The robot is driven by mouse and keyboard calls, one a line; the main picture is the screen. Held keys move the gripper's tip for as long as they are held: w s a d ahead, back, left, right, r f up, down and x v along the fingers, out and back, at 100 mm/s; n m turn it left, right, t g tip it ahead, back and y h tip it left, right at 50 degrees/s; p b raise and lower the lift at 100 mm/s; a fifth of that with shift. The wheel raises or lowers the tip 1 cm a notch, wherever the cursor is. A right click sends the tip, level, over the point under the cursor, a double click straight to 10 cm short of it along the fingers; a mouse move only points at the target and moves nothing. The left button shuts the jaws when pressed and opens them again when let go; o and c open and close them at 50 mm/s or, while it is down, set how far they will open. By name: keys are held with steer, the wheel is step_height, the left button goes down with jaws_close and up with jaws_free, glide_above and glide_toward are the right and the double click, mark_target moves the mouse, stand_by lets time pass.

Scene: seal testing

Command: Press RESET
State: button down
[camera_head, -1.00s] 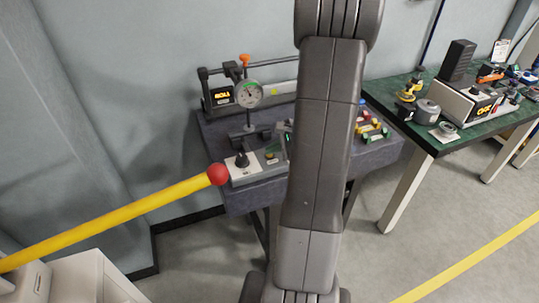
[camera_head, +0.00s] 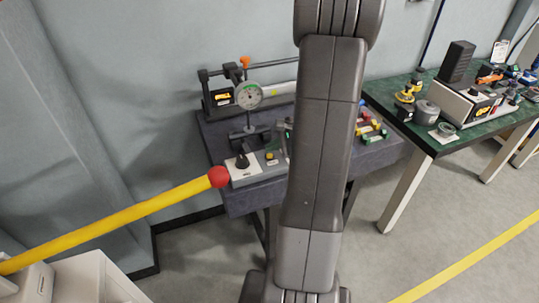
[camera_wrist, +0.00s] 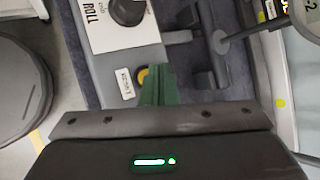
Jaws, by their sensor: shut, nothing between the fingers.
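The yellow RESET button (camera_wrist: 141,76) shows in the wrist view, with a small white label (camera_wrist: 125,84) beside it on the grey control panel (camera_wrist: 97,85). My gripper (camera_wrist: 158,72) has its green fingers together and empty. The fingertips overlap the button's right side in this view; I cannot tell whether they touch it. In the head view the button (camera_head: 269,156) is a small yellow spot on the panel, left of my arm. My arm hides most of my gripper there.
A black knob (camera_wrist: 127,11) on a white plate stands beside the button. A dial gauge (camera_head: 248,95) rises behind the panel on the dark bench (camera_head: 245,204). A yellow bar with a red ball end (camera_head: 218,176) reaches close to the panel's left front. A green-topped table (camera_head: 435,147) stands right.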

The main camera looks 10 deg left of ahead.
steer(key=shift+r, duration=0.1)
step_height(320, 180, up, 5)
steer(key=p, duration=0.3)
steer(key=shift+p, duration=0.35)
stand_by(0.5)
